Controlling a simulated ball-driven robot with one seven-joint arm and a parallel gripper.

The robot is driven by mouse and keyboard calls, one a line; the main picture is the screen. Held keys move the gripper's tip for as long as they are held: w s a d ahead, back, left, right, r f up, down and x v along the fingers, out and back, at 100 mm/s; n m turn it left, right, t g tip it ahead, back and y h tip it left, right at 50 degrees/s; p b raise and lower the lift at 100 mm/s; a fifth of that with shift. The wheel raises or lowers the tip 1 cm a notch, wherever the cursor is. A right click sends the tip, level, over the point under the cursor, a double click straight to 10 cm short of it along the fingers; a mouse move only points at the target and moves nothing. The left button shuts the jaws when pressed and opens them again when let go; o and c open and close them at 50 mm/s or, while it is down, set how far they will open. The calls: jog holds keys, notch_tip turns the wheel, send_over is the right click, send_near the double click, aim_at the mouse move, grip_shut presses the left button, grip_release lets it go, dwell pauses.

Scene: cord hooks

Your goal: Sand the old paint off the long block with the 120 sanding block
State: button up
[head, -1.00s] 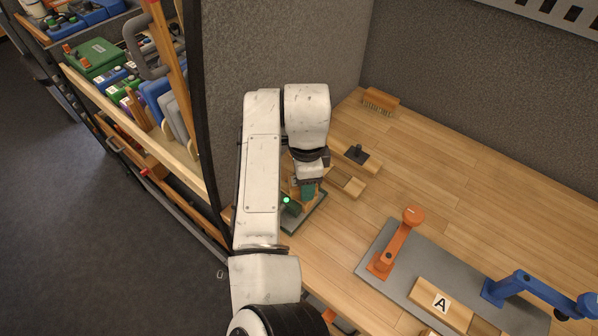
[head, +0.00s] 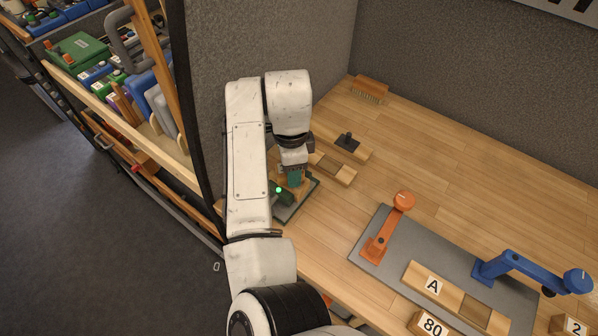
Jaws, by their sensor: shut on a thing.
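My gripper (head: 294,182), with green fingers, is low over a small green-edged stand (head: 300,206) left of the mat. It is shut on a wood-coloured block that is mostly hidden by the fingers and my arm. No grit number shows on it. I cannot tell whether it still touches the stand.
An orange clamp (head: 388,228) and a blue clamp (head: 530,281) stand on the mat beside the long block. Behind the stand lie a wooden piece with a dark knob (head: 347,142), a notched block (head: 335,168) and a brush (head: 369,89). A grey partition is at left.

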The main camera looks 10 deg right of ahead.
jog(key=shift+w+a+f+b, duration=0.1)
jog(key=shift+w+a+b, duration=0.6)
jog(key=shift+w+a, duration=0.75)
jog(key=shift+a, duration=0.05)
jog(key=shift+r, duration=0.2)
notch_tip(320, 180, up, 3)
jog(key=shift+r+p, duration=0.1)
jog(key=shift+p, duration=1.1)
jog(key=shift+r, duration=1.4)
jog(key=shift+r, duration=0.1)
jog(key=shift+r, duration=1.45)
